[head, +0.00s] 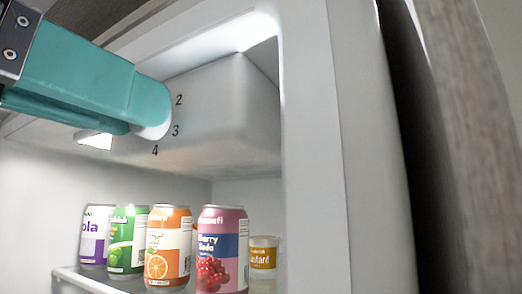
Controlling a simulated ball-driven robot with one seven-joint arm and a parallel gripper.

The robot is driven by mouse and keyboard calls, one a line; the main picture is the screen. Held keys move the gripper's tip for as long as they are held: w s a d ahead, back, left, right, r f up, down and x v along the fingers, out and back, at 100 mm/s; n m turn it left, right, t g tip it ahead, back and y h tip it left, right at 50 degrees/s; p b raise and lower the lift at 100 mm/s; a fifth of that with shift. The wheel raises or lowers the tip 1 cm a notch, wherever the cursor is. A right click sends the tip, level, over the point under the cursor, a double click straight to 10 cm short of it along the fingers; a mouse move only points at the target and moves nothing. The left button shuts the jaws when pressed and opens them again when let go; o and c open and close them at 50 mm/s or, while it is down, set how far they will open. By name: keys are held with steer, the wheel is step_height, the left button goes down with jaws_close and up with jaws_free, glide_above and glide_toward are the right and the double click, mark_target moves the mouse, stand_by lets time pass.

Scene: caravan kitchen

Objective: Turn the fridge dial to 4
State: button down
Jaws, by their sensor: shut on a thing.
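The fridge dial (154,131) shows as a small white rounded edge past the end of my gripper. My gripper (142,108) reaches in from the upper left, with its teal fingers shut on the dial. They cover most of the dial, so its pointer and setting are hidden. The numerals 2, 3 and 4 (155,151) stand on the pale dial housing (235,110), running downward from the right of the dial to below it.
Below, several cans, including an orange one (168,248) and a cherry soda (222,250), and a mustard jar (263,258) stand on the fridge shelf (75,280). The fridge's side wall (325,170) rises to the right. Clear space lies between the housing and the cans.

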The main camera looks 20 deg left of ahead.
steer(key=m+b, duration=0.5)
steer(key=m, duration=0.5)
steer(key=shift+d+y, duration=0.1)
steer(key=shift+y, duration=0.2)
steer(key=shift+r, duration=0.1)
stand_by(0.3)
steer(key=c, duration=0.8)
jaws_free()
